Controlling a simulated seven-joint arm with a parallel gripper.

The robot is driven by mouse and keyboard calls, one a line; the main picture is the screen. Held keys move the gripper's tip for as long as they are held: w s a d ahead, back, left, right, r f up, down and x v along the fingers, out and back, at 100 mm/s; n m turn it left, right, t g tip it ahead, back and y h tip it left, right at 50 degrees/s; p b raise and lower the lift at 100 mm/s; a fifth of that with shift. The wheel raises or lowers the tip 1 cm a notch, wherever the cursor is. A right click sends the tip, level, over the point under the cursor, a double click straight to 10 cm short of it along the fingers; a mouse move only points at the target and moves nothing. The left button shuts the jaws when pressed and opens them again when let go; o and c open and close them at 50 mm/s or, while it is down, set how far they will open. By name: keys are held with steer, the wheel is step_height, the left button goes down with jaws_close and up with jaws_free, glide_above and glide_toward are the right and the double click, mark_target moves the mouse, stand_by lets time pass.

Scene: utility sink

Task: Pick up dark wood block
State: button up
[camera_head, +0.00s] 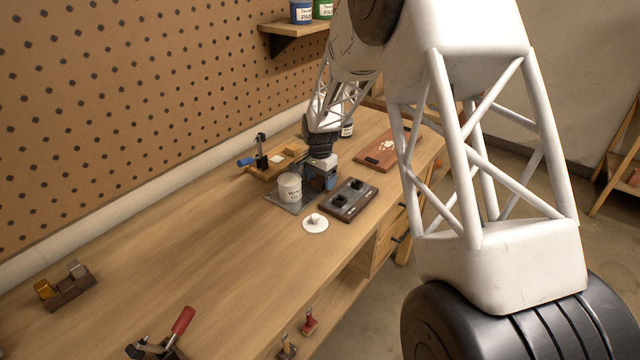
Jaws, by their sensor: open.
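My arm reaches over the workbench, and my gripper (318,178) is low over the bench near its middle, just behind and right of a white can. The jaws are open, though the fingertips are small and partly hidden. A dark wood block (366,206) with black fittings on its grey top lies just right of and in front of the gripper, apart from it. Another dark brown wood piece (70,294), with gold and grey parts on top, sits at the far left. I cannot tell for certain which is the task's block.
The white can (289,188) stands on a grey plate (283,203). A white disc (315,224) lies in front. A reddish board (378,158) and a wooden fixture (262,171) lie behind. A red-handled clamp (182,322) is at the front edge. The bench's left middle is clear.

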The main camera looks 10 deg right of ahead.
mark_target(320, 179)
steer(key=shift+f, duration=0.45)
steer(key=c, duration=1)
steer(key=shift+r, duration=0.1)
steer(key=shift+r, duration=4.95)
